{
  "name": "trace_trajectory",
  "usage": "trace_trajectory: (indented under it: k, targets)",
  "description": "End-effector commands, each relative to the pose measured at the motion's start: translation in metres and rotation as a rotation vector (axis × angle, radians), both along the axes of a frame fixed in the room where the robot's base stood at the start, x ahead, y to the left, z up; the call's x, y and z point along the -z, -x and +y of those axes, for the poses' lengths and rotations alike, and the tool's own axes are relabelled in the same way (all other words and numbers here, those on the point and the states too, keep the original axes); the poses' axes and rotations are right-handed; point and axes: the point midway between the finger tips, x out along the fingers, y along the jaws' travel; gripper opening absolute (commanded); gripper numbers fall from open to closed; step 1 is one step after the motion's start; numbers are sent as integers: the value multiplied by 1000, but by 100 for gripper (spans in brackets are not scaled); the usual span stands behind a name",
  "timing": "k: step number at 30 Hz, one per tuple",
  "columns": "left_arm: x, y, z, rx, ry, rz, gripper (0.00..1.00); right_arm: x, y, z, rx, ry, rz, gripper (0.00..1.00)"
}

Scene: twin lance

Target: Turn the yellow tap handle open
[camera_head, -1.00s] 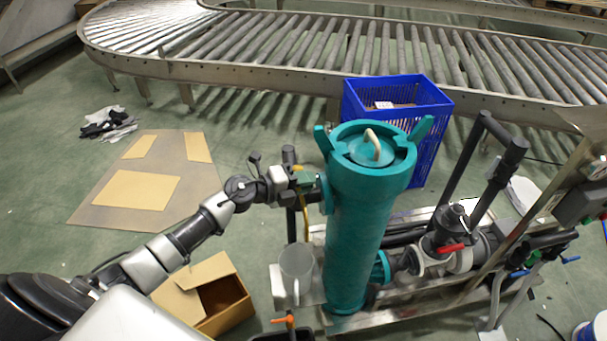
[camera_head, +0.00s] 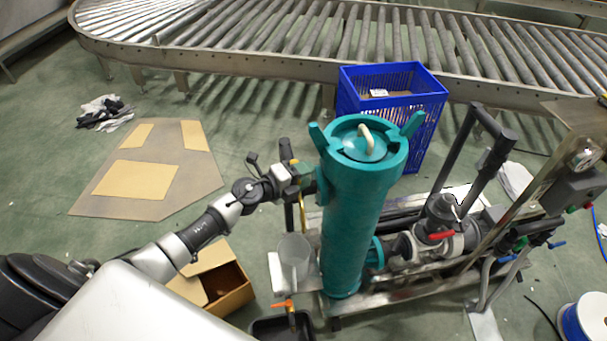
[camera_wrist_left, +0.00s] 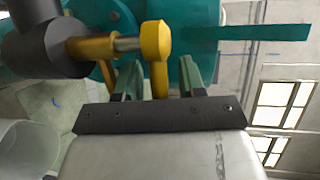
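My left gripper (camera_wrist_left: 160,82) is open, with one finger on each side of the handle's bar and a visible gap on both sides. In the head view my left gripper (camera_head: 300,178) is at the cylinder's left side, where the handle is mostly hidden. My right gripper is not in view.
A dark pipe stands close to the gripper. A clear jug (camera_head: 294,258) stands below it, near an orange-handled tap (camera_head: 283,304) and an open cardboard box (camera_head: 225,288). A red valve lever (camera_head: 441,235) is right of the cylinder. A blue crate (camera_head: 424,120) stands behind.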

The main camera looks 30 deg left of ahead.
Motion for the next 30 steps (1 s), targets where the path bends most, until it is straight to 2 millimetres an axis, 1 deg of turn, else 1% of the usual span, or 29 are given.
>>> trace_trajectory:
  k: [5, 8, 11, 18, 21, 25, 30]
  targets:
    - [0, 1, 1, 0, -1, 0, 40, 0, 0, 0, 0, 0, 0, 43]
    - [-1, 8, 6, -1, -3, -1, 40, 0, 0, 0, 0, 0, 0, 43]
    - [-4, 23, 14, 0, -5, 2, 40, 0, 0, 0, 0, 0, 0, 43]
    - [-10, 66, 36, 1, -4, 3, 40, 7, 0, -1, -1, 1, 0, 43]
    - [-13, 78, 44, 0, -2, 2, 40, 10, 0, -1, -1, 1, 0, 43]
    - [-17, 88, 49, 0, 0, 1, 40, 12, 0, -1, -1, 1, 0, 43]
    - [-19, 93, 52, 0, 0, 0, 40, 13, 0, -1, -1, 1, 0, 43]
